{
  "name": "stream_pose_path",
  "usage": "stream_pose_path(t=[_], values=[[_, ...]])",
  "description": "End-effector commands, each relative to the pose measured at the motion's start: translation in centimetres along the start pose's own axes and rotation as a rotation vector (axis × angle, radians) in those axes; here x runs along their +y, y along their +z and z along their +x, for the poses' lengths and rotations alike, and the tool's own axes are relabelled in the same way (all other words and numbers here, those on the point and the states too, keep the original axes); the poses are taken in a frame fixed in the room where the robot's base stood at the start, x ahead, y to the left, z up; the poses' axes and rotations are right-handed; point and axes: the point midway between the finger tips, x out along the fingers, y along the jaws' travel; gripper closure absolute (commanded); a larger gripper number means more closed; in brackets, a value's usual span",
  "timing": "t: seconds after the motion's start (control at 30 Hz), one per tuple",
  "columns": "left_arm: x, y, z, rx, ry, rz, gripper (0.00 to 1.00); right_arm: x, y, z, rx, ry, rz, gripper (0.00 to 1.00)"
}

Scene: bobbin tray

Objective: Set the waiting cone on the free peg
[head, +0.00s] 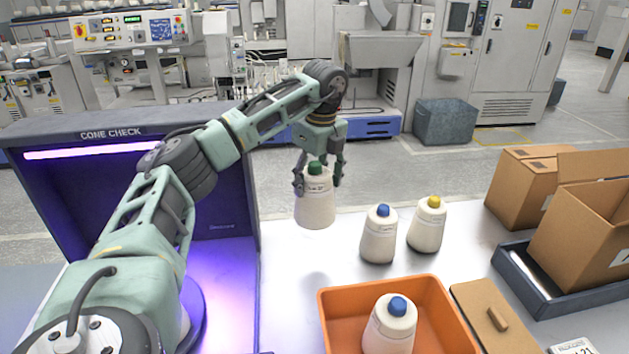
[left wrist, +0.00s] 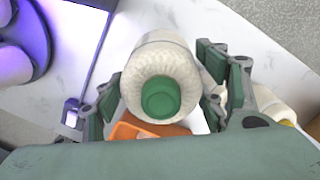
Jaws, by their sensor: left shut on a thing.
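My left gripper (head: 318,182) is shut on a cream cone (head: 315,211) with a green top, holding it upright above the white table. In the left wrist view the green top (left wrist: 160,97) faces the camera, with a finger of the gripper (left wrist: 165,100) on either side. A blue-topped cone (head: 379,241) and a yellow-topped cone (head: 427,230) stand on the table to its right. Another blue-topped cone (head: 389,328) stands in the orange tray (head: 336,302). I cannot make out a free peg. My right gripper is not in view.
The dark booth marked CONE CHECK (head: 125,133), lit purple inside, stands at left behind my arm. A brown lid or board with a handle (head: 480,300) lies right of the tray. Cardboard boxes (head: 590,235) stand at right. The table between booth and cones is clear.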

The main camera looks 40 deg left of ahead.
Motion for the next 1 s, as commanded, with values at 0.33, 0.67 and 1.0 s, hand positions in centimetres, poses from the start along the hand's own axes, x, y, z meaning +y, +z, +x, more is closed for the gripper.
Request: stream_pose_path(t=[0.33, 0.67, 1.0], values=[[0.0, 0.6, -4.9, 0.001, -0.002, 0.000, 0.92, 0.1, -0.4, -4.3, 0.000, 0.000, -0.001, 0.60], [0.0, 1.1, -8.8, 0.001, -0.002, 0.000, 0.92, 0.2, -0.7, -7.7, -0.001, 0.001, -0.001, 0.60], [0.0, 1.5, -12.8, 0.000, -0.002, 0.000, 0.92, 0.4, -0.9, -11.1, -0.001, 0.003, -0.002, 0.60]])
